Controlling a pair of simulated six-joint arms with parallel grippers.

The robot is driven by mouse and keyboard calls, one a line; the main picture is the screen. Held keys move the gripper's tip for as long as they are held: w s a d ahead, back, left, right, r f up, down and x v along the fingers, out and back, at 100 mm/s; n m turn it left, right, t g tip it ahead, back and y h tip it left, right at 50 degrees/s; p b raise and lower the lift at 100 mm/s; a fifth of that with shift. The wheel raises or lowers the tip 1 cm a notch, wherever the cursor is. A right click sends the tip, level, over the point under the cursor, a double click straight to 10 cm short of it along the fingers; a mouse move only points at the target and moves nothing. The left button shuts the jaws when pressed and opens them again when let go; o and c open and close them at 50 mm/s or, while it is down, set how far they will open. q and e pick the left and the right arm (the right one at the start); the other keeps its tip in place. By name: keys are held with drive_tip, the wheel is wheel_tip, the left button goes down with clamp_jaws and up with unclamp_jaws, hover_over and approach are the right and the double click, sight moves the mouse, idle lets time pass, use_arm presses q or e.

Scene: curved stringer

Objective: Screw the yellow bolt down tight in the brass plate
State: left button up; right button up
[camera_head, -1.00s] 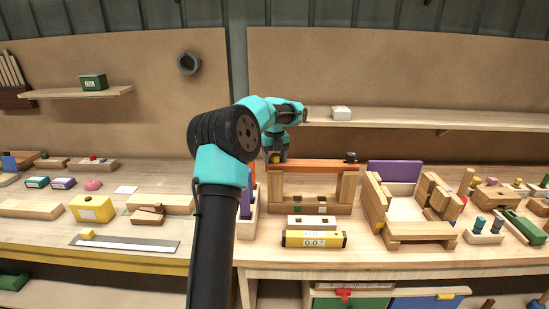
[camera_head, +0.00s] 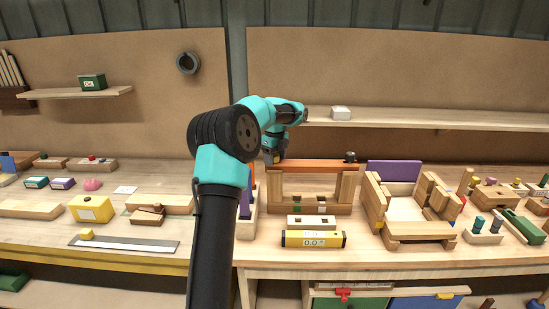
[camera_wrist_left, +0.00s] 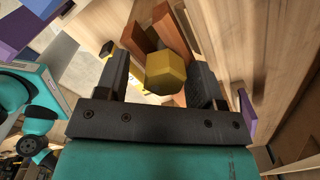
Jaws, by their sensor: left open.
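The yellow bolt (camera_wrist_left: 167,72) shows in the left wrist view as a hexagonal head between my left gripper's fingers. My left gripper (camera_wrist_left: 160,80) is open, with a finger on each side of the head and a gap visible at the left. In the head view my left gripper (camera_head: 273,157) is over the left end of an orange-brown bar (camera_head: 318,167) on a wooden stand; the bolt is mostly hidden there. I cannot make out a separate brass plate; the bolt's shank and seat are hidden. My right gripper is not in view.
A dark knob (camera_head: 350,157) stands on the bar's right end. A yellow digital level (camera_head: 313,239) lies in front of the stand (camera_head: 310,207). A wooden frame (camera_head: 418,232) is to the right. A purple-and-wood piece (camera_head: 246,222) stands close on the left.

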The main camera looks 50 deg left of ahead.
use_arm(q)
drive_tip(key=shift+w+d+f, duration=0.1)
drive_tip(key=shift+d+f, duration=0.1)
drive_tip(key=shift+f, duration=0.35)
drive_tip(key=shift+d+f, duration=0.15)
drive_tip(key=shift+f, duration=0.4)
drive_tip(key=shift+c, duration=0.3)
drive_tip(key=c, duration=0.6)
drive_tip(key=shift+o, duration=0.2)
drive_tip(key=o, duration=1)
drive_tip(key=r, duration=1.4)
drive_tip(key=shift+a+r, duration=0.1)
drive_tip(key=shift+a, duration=0.1)
drive_tip(key=shift+c, duration=0.3)
